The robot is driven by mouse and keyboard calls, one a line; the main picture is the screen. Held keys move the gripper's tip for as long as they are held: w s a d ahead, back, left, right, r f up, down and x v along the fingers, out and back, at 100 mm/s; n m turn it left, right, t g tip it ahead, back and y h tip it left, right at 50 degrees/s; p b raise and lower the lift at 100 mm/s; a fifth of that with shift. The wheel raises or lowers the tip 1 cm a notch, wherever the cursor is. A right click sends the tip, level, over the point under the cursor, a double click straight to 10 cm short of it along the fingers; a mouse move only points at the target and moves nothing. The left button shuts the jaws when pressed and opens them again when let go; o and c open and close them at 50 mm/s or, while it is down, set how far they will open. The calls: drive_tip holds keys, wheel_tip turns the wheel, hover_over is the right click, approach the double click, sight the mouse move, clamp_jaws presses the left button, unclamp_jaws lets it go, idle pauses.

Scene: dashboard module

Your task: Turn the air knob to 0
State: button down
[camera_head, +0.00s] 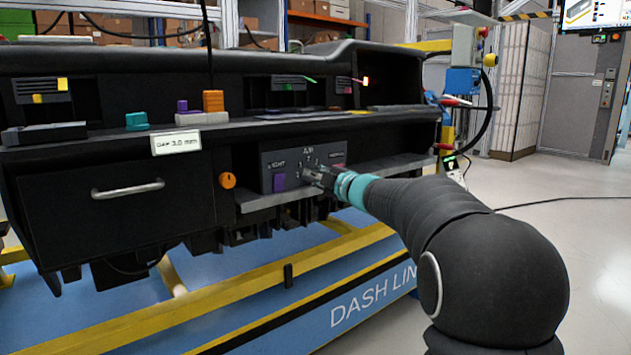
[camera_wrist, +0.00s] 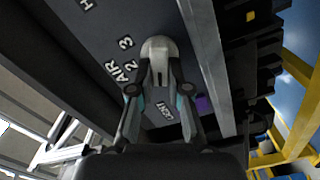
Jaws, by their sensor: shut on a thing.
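The air knob (camera_wrist: 158,47) is a grey rounded knob on the dark control panel (camera_head: 267,163). In the wrist view it sits between my fingertips, and the marks 2 and 3 and the word AIR (camera_wrist: 117,70) show beside it. My gripper (camera_wrist: 158,72) is shut on the knob. In the head view my gripper (camera_head: 312,178) reaches the panel from the right and mostly hides the knob. The knob's pointer and the 0 mark cannot be made out.
A purple control (camera_head: 279,183) sits left of the knob on the panel. A ledge (camera_head: 270,200) runs just below the panel. An orange round knob (camera_head: 227,180) and a drawer handle (camera_head: 128,188) are farther left. The floor at right is open.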

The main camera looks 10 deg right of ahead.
drive_tip(key=shift+n+b, duration=1.25)
drive_tip(key=shift+n, duration=0.95)
drive_tip(key=c, duration=1.1)
unclamp_jaws()
drive_tip(key=shift+w, duration=0.1)
drive_tip(key=shift+w+f, duration=0.1)
drive_tip(key=shift+f, duration=0.05)
drive_tip(key=shift+d, duration=0.1)
drive_tip(key=v, duration=1.2)
